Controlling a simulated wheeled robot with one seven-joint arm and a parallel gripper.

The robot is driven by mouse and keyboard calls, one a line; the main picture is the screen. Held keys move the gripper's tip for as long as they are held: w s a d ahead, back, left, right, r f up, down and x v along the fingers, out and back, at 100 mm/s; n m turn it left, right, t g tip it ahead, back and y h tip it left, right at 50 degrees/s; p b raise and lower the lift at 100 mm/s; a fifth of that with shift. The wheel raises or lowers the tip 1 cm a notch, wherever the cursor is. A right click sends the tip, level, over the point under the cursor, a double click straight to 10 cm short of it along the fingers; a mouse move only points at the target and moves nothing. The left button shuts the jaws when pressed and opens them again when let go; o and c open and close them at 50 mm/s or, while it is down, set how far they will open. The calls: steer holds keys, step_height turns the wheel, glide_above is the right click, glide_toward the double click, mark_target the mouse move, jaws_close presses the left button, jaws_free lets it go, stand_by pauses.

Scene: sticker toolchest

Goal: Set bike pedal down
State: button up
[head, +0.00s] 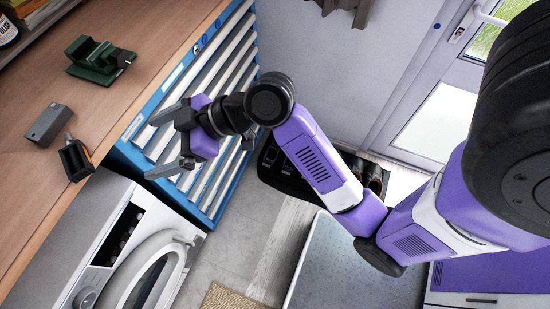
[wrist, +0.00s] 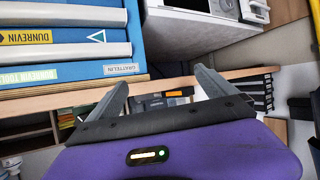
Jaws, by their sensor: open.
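The bike pedal (head: 75,159), black with orange reflectors, lies at the front edge of the wooden worktop (head: 128,60) in the head view. Its spindle end points up and away from the edge. My gripper (head: 156,146) is open and empty, apart from the pedal and to its right, in front of the blue tool chest. In the wrist view my two fingers (wrist: 160,84) are spread. A dark shape with an orange patch (wrist: 172,94) shows between them; it may be the pedal, but it is too small to be sure.
A grey block (head: 48,124) lies just left of the pedal, and a green vise (head: 98,62) stands farther back. The blue tool chest (head: 219,190) and a white washing machine (head: 150,277) stand below the worktop. Bare worktop lies between vise and block.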

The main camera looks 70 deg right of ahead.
steer(key=s+d+f+m+t+h, duration=0.1)
steer(key=s+d+f+m+h, duration=0.1)
steer(key=s+f+m+h, duration=0.6)
steer(key=s+r+t+y, duration=0.1)
steer(key=s+r, duration=0.1)
steer(key=s, duration=0.7)
steer(key=s+r+n+t+y, duration=0.1)
steer(key=s+r, duration=0.1)
steer(key=s, duration=0.8)
steer(key=shift+s+a+r+n, duration=0.15)
steer(key=shift+a+r+n, duration=0.15)
steer(key=shift+a, duration=0.15)
steer(key=shift+s+a+r, duration=0.1)
steer(key=shift+s+r, duration=0.15)
steer(key=shift+c, duration=1.4)
steer(key=shift+s+r, duration=0.1)
steer(key=c, duration=0.3)
steer(key=shift+c, duration=0.7)
